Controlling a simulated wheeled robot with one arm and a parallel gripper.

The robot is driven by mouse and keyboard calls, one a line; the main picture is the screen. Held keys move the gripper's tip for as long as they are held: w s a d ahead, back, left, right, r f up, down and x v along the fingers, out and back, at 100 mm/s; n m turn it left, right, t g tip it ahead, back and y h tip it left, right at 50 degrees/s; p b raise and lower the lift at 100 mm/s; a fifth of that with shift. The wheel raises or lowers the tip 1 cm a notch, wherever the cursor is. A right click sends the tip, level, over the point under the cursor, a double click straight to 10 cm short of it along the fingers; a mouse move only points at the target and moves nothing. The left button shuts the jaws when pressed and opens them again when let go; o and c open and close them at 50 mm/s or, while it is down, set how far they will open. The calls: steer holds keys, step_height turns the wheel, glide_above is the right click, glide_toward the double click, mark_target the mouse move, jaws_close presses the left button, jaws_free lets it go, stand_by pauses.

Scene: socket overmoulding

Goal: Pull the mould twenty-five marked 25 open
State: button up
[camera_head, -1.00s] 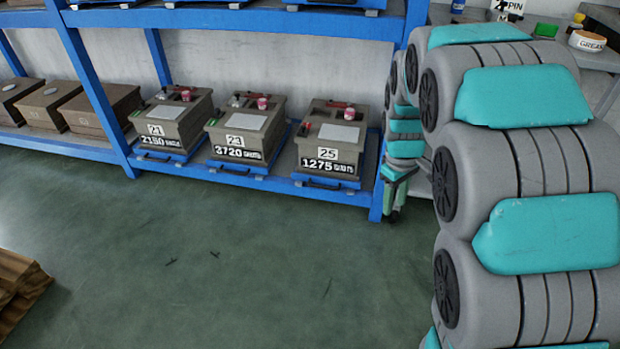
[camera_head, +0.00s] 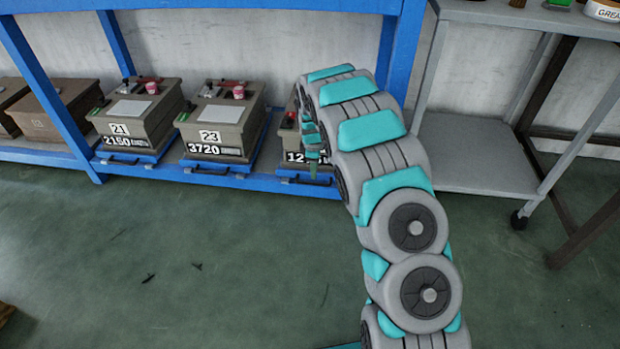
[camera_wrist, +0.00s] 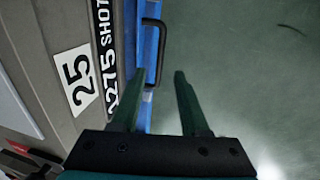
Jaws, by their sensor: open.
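In the head view only a sliver of mould 25 (camera_head: 292,135) shows; my arm hides the rest. It sits on a blue tray with a dark bar handle (camera_wrist: 157,50) on its front. My gripper (camera_wrist: 157,74) is open, its two green fingers pointing toward the handle. The handle's near end lies in the gap between the fingertips in the picture. I cannot tell whether a finger touches it. The fingers are mostly hidden in the head view.
Mould 23 (camera_head: 222,120) and mould 21 (camera_head: 140,112) stand on the same blue rack shelf to the left. A grey wheeled cart (camera_head: 470,160) stands to the right.

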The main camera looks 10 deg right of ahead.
mark_target(315, 184)
steer(key=f, duration=0.2)
steer(key=w+f, duration=0.1)
steer(key=f, duration=0.4)
steer(key=shift+w+d+b, duration=0.15)
steer(key=shift+d+b, duration=0.1)
steer(key=shift+b, duration=0.1)
jaws_close()
stand_by(1.0)
